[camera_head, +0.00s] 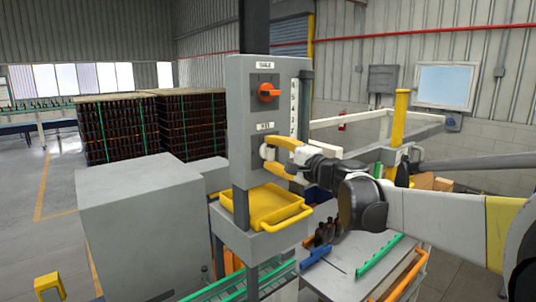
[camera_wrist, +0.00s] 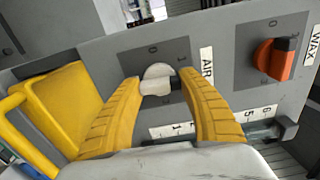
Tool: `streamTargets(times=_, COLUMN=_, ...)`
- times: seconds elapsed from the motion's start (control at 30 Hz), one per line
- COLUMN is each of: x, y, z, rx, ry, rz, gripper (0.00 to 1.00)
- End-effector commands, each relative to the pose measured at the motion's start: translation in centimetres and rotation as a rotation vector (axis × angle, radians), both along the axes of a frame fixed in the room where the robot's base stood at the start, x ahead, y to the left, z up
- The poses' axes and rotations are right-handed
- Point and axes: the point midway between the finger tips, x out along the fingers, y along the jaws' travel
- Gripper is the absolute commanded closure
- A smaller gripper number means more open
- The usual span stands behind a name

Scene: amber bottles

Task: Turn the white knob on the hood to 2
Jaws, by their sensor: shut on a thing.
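The white knob (camera_wrist: 158,78) sits on a dark dial plate beside an "AIR" label (camera_wrist: 207,66) on the grey hood panel. The plate shows a 0 and a 1; other marks are hidden or too small to read. The knob's grip bar lies roughly across the wrist picture, but I cannot tell which mark it points at. My gripper (camera_wrist: 161,80) has its yellow fingers on both sides of the knob, shut on it. In the head view my gripper (camera_head: 269,158) reaches the panel (camera_head: 240,110) from the right, and the knob (camera_head: 264,152) is partly hidden.
An orange knob (camera_head: 268,92) sits above the white one, under a "WAX" label (camera_wrist: 314,46). A numbered scale strip (camera_head: 293,105) runs down the panel's right side. A yellow tray (camera_head: 265,205) is below my gripper. A large grey box (camera_head: 140,220) stands at the left.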

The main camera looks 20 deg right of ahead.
Motion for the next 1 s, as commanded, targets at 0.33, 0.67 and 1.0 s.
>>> streamTargets(times=0.33, x=0.03, y=0.0, z=0.09, rx=0.264, ry=0.115, rz=0.0, gripper=0.83)
streamTargets(times=0.67, x=0.04, y=0.0, z=0.11, rx=0.407, ry=0.178, rz=0.0, gripper=0.83)
streamTargets(times=1.0, x=0.04, y=0.0, z=0.12, rx=0.444, ry=0.195, rz=0.0, gripper=0.83)
